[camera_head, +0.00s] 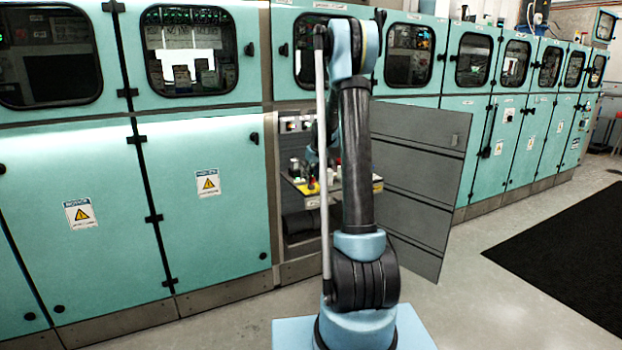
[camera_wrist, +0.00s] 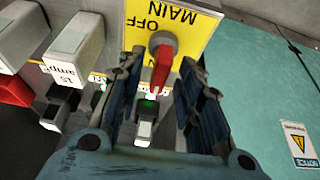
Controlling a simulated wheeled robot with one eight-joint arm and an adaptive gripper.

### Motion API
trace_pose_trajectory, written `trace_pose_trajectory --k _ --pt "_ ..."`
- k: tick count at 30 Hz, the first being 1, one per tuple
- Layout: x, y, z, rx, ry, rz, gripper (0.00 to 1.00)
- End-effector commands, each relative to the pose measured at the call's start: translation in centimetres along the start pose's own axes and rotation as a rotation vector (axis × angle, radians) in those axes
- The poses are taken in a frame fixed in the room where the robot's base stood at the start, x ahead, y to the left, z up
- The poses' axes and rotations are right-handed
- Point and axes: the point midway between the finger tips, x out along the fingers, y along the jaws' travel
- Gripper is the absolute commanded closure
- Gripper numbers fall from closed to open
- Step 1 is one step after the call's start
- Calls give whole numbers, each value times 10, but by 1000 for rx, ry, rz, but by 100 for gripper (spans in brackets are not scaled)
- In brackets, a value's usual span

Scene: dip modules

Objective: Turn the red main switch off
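The red main switch (camera_wrist: 162,68) shows in the wrist view on a yellow plate (camera_wrist: 190,22) that reads "MAIN" and "OFF" upside down. Its red handle points down in the picture from a round base. My gripper (camera_wrist: 159,62) is open, with one dark blue finger on each side of the handle. I see gaps between handle and fingers, and no clear contact. I cannot tell how deep the handle sits between them. In the head view my arm hides much of the open cabinet (camera_head: 292,125), and the switch cannot be made out clearly.
Grey box-shaped modules (camera_wrist: 70,40), one marked "15 amp", stand left of my fingers in the wrist view. A red block (camera_wrist: 12,90) is at the left edge. The open grey cabinet door (camera_head: 425,165) stands right of my arm. Floor is clear at right, around the black mat (camera_head: 570,250).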

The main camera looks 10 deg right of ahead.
Motion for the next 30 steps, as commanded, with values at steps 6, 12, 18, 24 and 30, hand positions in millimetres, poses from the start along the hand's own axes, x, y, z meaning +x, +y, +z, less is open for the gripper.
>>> trace_pose_trajectory --k 6,12,18,24,30 --pt "2 0 0 0 0 0 67" --pt "2 0 0 0 0 0 89" --pt "2 0 0 0 0 0 100" --pt "2 0 0 13 0 6 100" --pt "2 -1 0 81 0 34 100"
